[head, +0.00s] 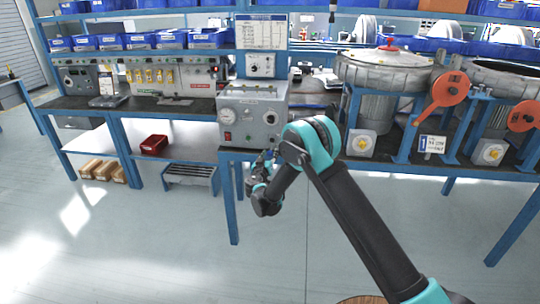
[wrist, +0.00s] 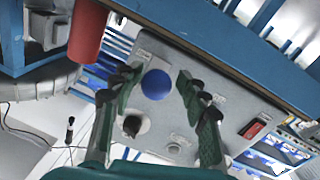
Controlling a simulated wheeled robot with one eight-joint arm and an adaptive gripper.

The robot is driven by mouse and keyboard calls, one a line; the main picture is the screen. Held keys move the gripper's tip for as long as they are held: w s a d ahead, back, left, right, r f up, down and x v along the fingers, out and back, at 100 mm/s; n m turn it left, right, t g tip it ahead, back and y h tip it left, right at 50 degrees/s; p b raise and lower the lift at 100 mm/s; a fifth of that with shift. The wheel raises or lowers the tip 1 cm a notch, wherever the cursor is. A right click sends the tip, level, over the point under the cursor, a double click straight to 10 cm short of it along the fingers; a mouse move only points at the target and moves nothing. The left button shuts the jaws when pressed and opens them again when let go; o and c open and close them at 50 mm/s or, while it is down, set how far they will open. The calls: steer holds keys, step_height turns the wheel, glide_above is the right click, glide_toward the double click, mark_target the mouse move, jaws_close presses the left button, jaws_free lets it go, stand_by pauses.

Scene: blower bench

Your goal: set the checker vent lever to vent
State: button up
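The checker, a grey box with a gauge and knobs, stands on the bench in the head view (head: 247,122); its panel fills the middle of the wrist view (wrist: 215,85). A round blue knob (wrist: 157,84) on the panel shows between my fingertips in the wrist view; whether it is the vent lever's end I cannot tell. A black knob (wrist: 132,124) on a pale disc sits below it. My gripper (wrist: 159,80) is open with nothing in its grasp. In the head view it (head: 262,166) is in front of the checker, low at the bench edge. The lever's setting is not readable.
A red switch (wrist: 254,129) is on the panel, and a red cylinder (wrist: 88,30) is at upper left in the wrist view. A blue bench leg (head: 232,205) stands close by. Large drums (head: 383,72) with orange handles are to the right. The floor in front is clear.

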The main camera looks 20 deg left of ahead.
steer(key=shift+d, duration=0.1)
steer(key=s+d, duration=0.1)
steer(key=s, duration=1.1)
steer(key=shift+d, duration=0.25)
steer(key=shift+w, duration=0.1)
